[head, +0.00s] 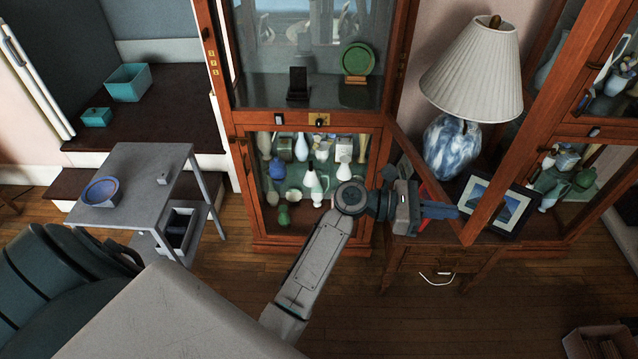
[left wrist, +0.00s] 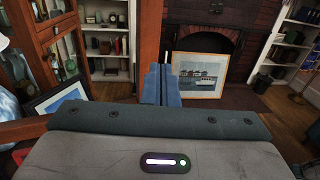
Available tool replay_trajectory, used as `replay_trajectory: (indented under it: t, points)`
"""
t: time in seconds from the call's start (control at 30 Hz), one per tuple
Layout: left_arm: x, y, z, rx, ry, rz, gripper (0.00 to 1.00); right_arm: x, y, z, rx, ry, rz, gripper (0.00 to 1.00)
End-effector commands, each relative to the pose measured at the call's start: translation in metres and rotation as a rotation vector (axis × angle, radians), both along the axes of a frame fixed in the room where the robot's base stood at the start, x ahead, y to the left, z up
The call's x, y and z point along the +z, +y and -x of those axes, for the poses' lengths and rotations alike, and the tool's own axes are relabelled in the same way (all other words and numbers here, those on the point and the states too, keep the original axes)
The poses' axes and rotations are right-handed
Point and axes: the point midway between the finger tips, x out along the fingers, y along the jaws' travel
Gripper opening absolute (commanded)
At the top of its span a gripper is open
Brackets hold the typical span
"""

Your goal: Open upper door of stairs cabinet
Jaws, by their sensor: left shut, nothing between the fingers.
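The stairs cabinet (head: 240,180) is tall, brown wood and stands right of the steps. Its upper door (head: 512,130) is swung out on its right side, and the lamp shows through its glass. The upper compartment shows a green plate (head: 357,60) inside. The lower door looks closed, with vases behind it. My left gripper (head: 440,211) is shut and empty, overlapping the lower outer corner of the upper door. In the left wrist view its blue fingers (left wrist: 161,85) are beside the door's upright (left wrist: 150,40); contact is unclear. My right gripper is not in view.
A lamp (head: 474,70) and a picture frame (head: 497,203) stand on a low wooden table right of the cabinet. Another glass cabinet (head: 597,125) is farther right. A grey side table (head: 135,180) stands left. Wood floor in front is largely clear.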

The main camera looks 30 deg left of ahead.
Motion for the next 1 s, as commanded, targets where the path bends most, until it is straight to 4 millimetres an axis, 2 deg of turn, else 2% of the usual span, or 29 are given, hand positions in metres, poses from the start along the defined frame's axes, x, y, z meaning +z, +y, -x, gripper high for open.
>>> replay_trajectory:
  t: [0.07,0.17,0.4,0.57,0.8,1.0]
  points:
    - [0.002,-0.012,-0.008,-0.001,0.001,0.005,0.00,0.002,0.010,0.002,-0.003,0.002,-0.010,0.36]
    - [0.001,-0.021,-0.016,-0.001,0.000,0.002,0.00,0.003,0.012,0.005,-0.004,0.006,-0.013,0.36]
    - [0.000,-0.029,-0.023,0.001,0.000,0.000,0.00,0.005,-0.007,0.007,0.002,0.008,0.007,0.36]
    - [0.000,-0.029,-0.023,0.001,0.000,0.000,0.00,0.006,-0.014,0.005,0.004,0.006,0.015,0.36]
    - [-0.001,-0.028,-0.023,0.001,0.000,0.000,0.00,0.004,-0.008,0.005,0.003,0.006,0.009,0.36]
    - [-0.005,-0.007,-0.014,0.002,-0.001,-0.004,0.00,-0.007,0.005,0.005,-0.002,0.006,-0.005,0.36]
